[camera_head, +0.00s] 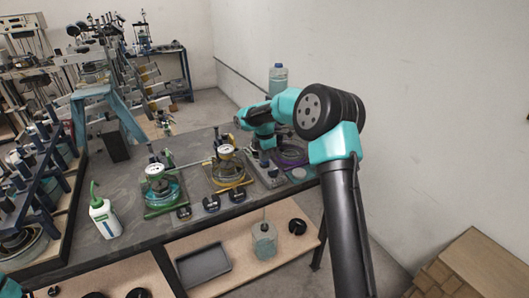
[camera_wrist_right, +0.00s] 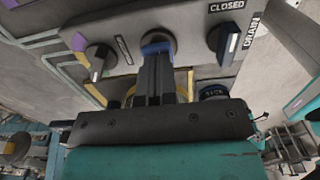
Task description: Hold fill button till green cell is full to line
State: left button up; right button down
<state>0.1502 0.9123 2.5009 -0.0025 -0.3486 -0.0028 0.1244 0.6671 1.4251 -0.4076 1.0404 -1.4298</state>
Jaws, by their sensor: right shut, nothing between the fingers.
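In the head view the right arm reaches over the far right cells, away from the green cell. I cannot make out which control is the fill button. My left gripper is not in view.
The panel has a purple-marked knob (camera_wrist_right: 97,55) and a knob (camera_wrist_right: 224,42) near the words CLOSED and DRAIN. A yellow cell (camera_head: 228,170) and a purple cell (camera_head: 290,157) share the table. A white bottle (camera_head: 104,217) stands left; a grey tray (camera_head: 203,264) lies on the lower shelf.

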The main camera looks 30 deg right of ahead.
jog(key=shift+s+f, duration=0.1)
jog(key=shift+f, duration=1.35)
jog(key=shift+s+f, duration=0.1)
dwell(3.1)
dwell(0.6)
notch_tip(320, 180, up, 15)
jog(key=shift+w+r, duration=0.2)
jog(key=shift+w, duration=0.05)
dwell(0.3)
dwell(0.5)
